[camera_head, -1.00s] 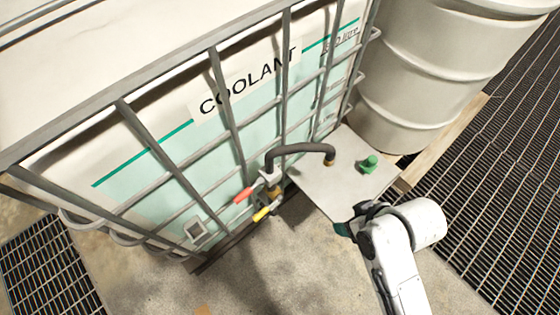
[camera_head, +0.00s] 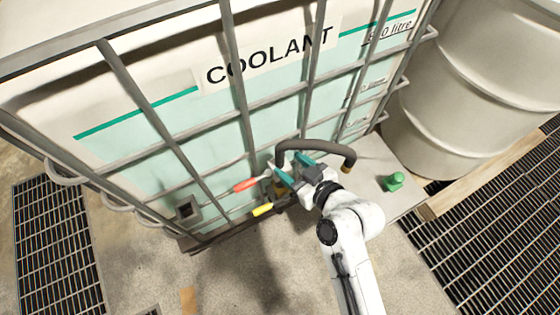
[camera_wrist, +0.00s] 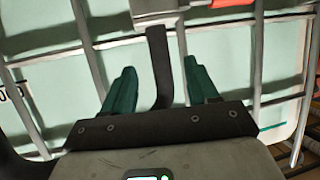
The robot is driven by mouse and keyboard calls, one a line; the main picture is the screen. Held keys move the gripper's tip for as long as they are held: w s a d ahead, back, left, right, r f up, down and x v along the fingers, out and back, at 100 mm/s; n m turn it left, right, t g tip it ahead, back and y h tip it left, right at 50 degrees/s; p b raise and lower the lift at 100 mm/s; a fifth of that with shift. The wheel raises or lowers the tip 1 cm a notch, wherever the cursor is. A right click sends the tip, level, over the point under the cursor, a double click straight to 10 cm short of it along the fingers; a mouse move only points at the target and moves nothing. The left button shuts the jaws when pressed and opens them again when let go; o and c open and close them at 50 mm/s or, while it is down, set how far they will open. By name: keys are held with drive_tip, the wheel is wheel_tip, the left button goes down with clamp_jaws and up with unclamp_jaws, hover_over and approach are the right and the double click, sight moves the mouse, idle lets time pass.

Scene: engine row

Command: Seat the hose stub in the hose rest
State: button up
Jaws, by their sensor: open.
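The hose stub is a dark curved hose (camera_head: 312,146) with a brass-coloured tip (camera_head: 346,168) at its right end. It arches from the valve at the coolant tank's front over to the plate. My gripper (camera_head: 295,169) is at the hose's left part near the valve, with teal fingers spread. In the wrist view, the dark hose (camera_wrist: 159,62) passes between the two open fingers (camera_wrist: 160,88), with gaps visible on both sides. I cannot make out the hose rest; my gripper and wrist cover part of the valve area.
The caged coolant tank (camera_head: 170,123) stands close behind. A red handle (camera_head: 246,185) and a yellow handle (camera_head: 262,210) stick out left of my gripper. A green cap (camera_head: 394,181) sits on the grey plate (camera_head: 372,178). A large drum (camera_head: 470,90) stands at the right.

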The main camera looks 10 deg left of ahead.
sight(283, 160)
drive_tip(key=shift+p+x, duration=0.3)
drive_tip(key=shift+x, duration=2.35)
drive_tip(key=shift+c, duration=0.2)
drive_tip(key=shift+s, duration=0.1)
clamp_jaws()
drive_tip(key=shift+r, duration=0.1)
